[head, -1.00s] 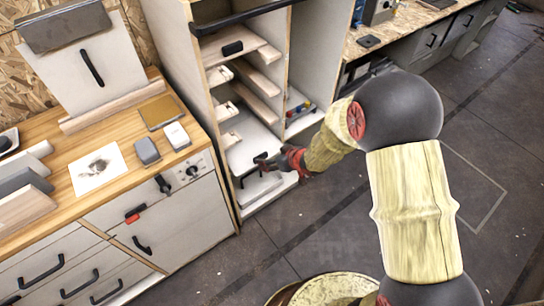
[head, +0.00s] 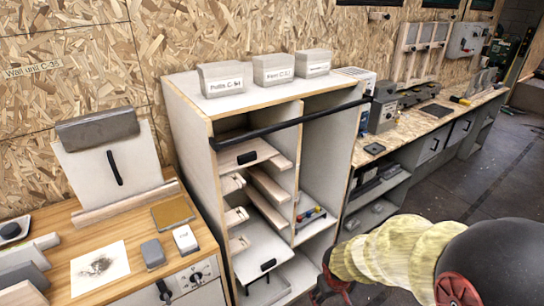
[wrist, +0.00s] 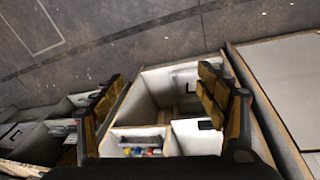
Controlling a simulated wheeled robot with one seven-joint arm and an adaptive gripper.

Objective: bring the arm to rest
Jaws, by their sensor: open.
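My arm reaches in from the lower right in the head view, with pale wood-like links and a dark round joint. My gripper (head: 328,290) shows small and partly cut off at the bottom edge, in front of the lower right part of the open cabinet (head: 208,105). In the wrist view my gripper (wrist: 160,76) has its two yellow-padded fingers spread wide apart, with nothing held between them. The cabinet also shows between and beyond the fingers there.
A wooden workbench (head: 185,262) stands left of the cabinet, with a white card and grey blocks. Sloping shelves (head: 268,185) and small coloured items (head: 310,214) sit inside the cabinet. Grey bins (head: 272,68) stand on top. Another bench (head: 412,130) runs right. Dark floor (head: 460,185) is clear.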

